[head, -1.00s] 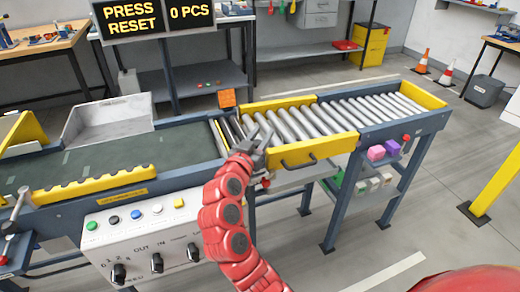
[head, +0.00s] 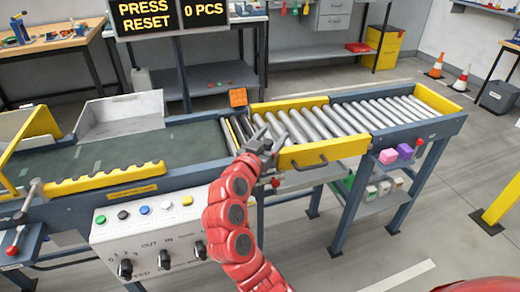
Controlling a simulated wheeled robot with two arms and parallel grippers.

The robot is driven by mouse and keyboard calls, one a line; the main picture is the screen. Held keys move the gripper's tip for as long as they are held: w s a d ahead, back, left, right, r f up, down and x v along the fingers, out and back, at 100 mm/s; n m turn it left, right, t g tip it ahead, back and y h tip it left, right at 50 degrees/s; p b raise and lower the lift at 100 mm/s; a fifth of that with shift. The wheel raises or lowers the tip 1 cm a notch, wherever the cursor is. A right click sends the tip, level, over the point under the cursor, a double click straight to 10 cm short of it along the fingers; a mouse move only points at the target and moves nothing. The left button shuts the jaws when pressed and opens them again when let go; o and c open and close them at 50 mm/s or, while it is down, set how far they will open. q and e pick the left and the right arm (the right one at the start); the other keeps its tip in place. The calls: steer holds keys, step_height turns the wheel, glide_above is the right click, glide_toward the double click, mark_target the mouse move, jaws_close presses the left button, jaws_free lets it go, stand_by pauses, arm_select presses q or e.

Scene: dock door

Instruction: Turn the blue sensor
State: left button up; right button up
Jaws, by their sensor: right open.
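My right gripper (head: 269,138), on the red arm, is open with nothing between its fingers. It is over the near side of the conveyor, by the left end of the yellow side rail with the handle (head: 310,163). I cannot make out a thing that is clearly a blue sensor. A small orange block (head: 238,97) sits on the far conveyor edge, beyond and left of the gripper. A blue button (head: 145,211) is on the white control panel (head: 180,232), lower left of the gripper. My left gripper is not in view.
The green belt (head: 150,155) runs to the left and the metal rollers (head: 345,120) to the right. A grey bin (head: 120,118) stands behind the belt. A display (head: 170,15) reads "PRESS RESET" and "0 PCS". Pink and purple blocks (head: 396,154) are at the right.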

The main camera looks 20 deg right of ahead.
steer(key=v, duration=1.6)
steer(key=shift+s+a, duration=0.3)
